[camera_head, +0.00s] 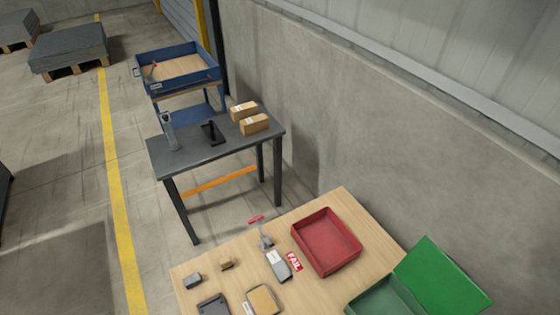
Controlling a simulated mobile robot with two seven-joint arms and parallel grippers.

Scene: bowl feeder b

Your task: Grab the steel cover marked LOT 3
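A grey metal-looking piece with a white label (278,266) lies on the wooden table (325,290), left of the red bin. The label is too small to read, so I cannot tell whether it says LOT 3. Other pieces on this table are a small grey block (192,280), a dark grey piece (213,305) at the bottom edge, and a tan-topped piece with a grey rim (262,299). I see no LOT 3 marking on any of them. Neither of my grippers is in view.
A red bin (352,241), an open green bin with raised lid (440,277), a FAIL sign (295,262), a red-handled clamp (264,238) and a small brown box (226,263) are on the wooden table. Behind stand a dark table (190,155) and a blue cart (178,68).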

